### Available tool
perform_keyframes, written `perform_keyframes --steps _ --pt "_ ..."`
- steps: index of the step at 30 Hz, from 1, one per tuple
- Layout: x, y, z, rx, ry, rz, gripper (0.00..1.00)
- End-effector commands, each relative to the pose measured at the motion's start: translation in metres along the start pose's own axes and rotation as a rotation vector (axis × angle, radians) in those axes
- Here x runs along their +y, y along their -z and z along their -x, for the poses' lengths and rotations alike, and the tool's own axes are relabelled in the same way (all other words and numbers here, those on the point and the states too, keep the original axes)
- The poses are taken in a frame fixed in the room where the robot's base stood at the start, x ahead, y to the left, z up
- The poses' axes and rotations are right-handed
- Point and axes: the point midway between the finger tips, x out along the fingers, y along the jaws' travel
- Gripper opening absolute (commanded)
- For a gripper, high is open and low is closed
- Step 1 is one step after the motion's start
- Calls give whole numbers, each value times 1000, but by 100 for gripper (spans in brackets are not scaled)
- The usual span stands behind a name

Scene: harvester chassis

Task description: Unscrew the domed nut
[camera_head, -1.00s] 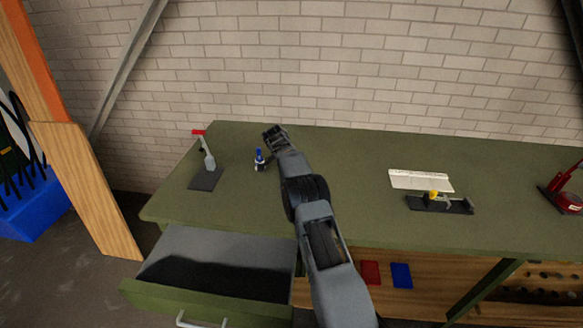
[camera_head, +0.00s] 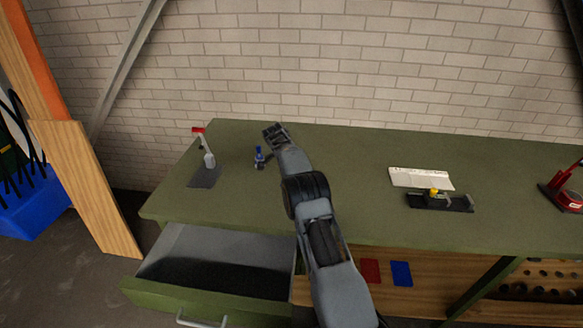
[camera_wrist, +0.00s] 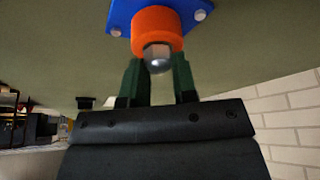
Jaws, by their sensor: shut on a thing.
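In the wrist view the domed nut (camera_wrist: 157,59) is a shiny metal cap at the end of an orange collar (camera_wrist: 157,29). The collar sits on a blue plate (camera_wrist: 124,12) with pale screws. My gripper (camera_wrist: 159,75) has its two dark green fingers on either side of the nut, shut on it. In the head view my arm reaches over the left part of the bench. The nut and the fingertips cannot be made out there.
The green workbench (camera_head: 340,220) has an open drawer (camera_head: 215,262) at front left. A red-handled clamp (camera_head: 209,160) and a small blue-topped item (camera_head: 259,155) stand left of my arm.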

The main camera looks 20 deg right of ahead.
Motion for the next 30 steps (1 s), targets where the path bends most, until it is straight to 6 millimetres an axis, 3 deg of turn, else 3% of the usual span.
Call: perform_keyframes --steps 30 --pt "0 0 0 0 167 402 0"
